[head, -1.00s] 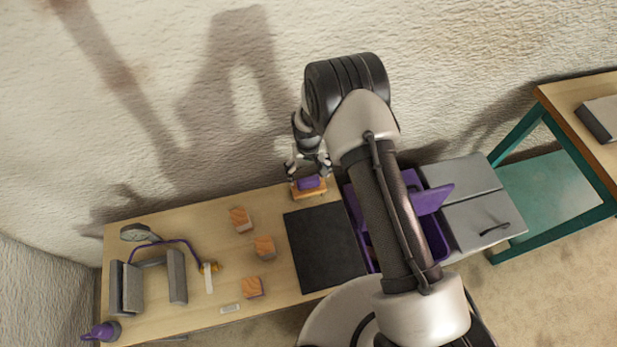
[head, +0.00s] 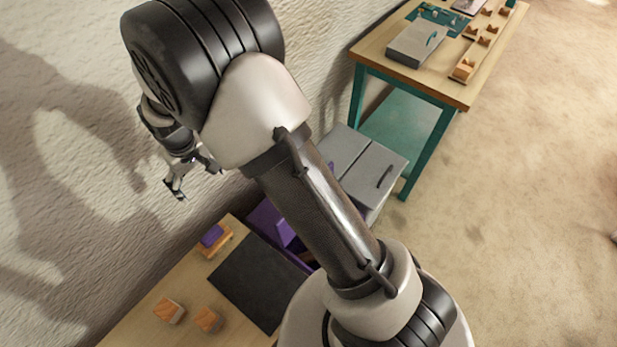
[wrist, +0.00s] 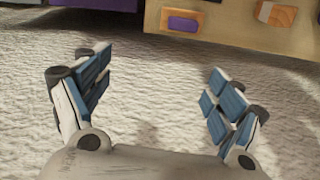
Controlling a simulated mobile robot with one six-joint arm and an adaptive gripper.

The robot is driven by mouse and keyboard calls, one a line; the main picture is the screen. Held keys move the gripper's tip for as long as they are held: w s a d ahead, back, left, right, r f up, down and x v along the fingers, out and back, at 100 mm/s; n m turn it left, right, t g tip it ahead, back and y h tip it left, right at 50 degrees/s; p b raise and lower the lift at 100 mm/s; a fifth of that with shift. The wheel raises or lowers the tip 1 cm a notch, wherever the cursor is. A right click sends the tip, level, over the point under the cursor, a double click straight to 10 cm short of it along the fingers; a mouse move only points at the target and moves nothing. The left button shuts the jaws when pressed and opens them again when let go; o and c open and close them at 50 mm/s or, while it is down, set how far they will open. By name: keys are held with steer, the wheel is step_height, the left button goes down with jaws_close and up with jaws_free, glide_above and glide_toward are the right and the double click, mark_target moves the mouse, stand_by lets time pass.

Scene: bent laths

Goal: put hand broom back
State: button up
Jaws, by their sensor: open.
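A small purple piece (head: 212,236) sits on an orange wooden base (head: 222,246) at the wall-side edge of the wooden table; it may be the hand broom, but I cannot tell for sure. In the wrist view the purple piece (wrist: 183,23) shows at the top, beyond my fingers and apart from them. My gripper (head: 178,186) is open and empty, up beside the wall and clear of the table. In the wrist view its fingers (wrist: 155,100) are spread wide with only the rough wall between them.
A dark mat (head: 255,285) and wooden blocks (head: 169,310) lie on the table. A purple bin (head: 268,218) and a grey cabinet (head: 375,170) stand beside it, partly behind my arm. A teal-framed table (head: 440,50) is at the back. Floor at right is clear.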

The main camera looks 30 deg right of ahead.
steer(key=s+d+r+m+t, duration=0.1)
steer(key=s+d+r, duration=0.45)
steer(key=r, duration=0.45)
steer(key=s+d+r+m+t, duration=0.1)
steer(key=s+d+r, duration=0.45)
steer(key=r, duration=0.45)
steer(key=s+d+r+m, duration=0.1)
steer(key=s+d+r, duration=0.1)
steer(key=s, duration=0.6)
steer(key=s+d+r+m+t, duration=0.1)
steer(key=s+d+r, duration=0.1)
steer(key=s+d, duration=0.3)
steer(key=s, duration=0.3)
steer(key=shift+d+r+t, duration=0.2)
steer(key=shift+d+t, duration=0.05)
steer(key=shift+t, duration=0.05)
steer(key=shift+f, duration=0.1)
